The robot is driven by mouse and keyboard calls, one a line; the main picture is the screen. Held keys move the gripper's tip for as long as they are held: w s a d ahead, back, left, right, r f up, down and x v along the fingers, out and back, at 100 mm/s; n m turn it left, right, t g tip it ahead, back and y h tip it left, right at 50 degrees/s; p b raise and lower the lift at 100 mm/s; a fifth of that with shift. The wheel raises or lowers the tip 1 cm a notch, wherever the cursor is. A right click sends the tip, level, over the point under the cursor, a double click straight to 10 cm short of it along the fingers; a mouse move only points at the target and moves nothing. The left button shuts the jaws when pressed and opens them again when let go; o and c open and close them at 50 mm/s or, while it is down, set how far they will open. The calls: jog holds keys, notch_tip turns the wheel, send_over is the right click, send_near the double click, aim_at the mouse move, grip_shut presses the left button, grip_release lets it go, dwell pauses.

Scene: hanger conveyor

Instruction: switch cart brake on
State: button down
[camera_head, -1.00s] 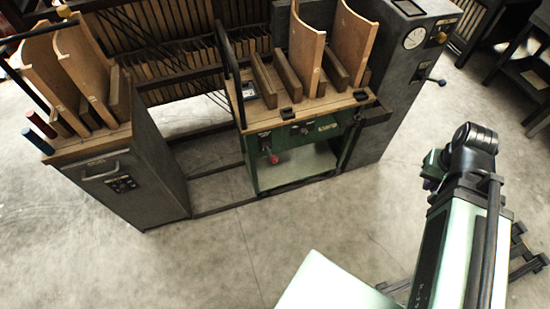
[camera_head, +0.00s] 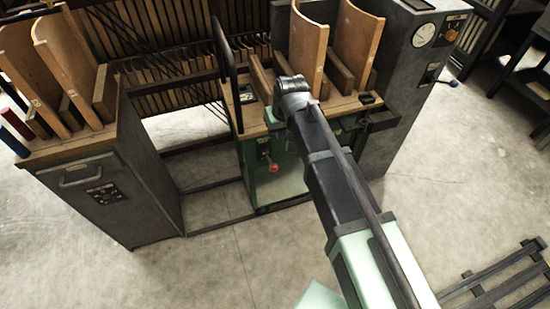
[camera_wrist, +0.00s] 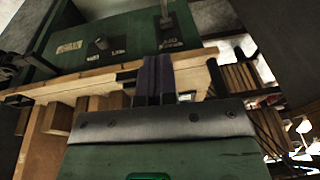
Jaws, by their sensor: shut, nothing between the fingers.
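The green cart (camera_head: 253,155) stands in the middle of the head view, with a wooden top and upright curved boards. A lever with a red knob (camera_head: 273,167) hangs on its front panel. My arm reaches over the cart's right part and hides some of that panel. In the wrist view my gripper (camera_wrist: 154,72) is shut and empty, with the wooden top's edge behind its fingers. I cannot read which is the brake.
A grey cabinet (camera_head: 150,185) with wooden boards on top stands at the left. A grey machine column (camera_head: 405,90) with a gauge adjoins the cart's right side. A slatted pallet (camera_head: 500,280) lies at the lower right. The floor in front is mostly clear.

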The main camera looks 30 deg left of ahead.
aim_at(275, 164)
jog(key=f+b, duration=0.4)
jog(key=a+f+b, duration=0.1)
jog(key=f+b, duration=0.7)
jog(key=f, duration=0.1)
jog(key=shift+a+b, duration=0.3)
jog(key=shift+b, duration=0.1)
jog(key=shift+s+f+b, duration=0.3)
jog(key=shift+f+b, duration=0.15)
jog(key=shift+b, duration=0.05)
jog(key=shift+r, duration=0.15)
jog(key=shift+s+d, duration=0.1)
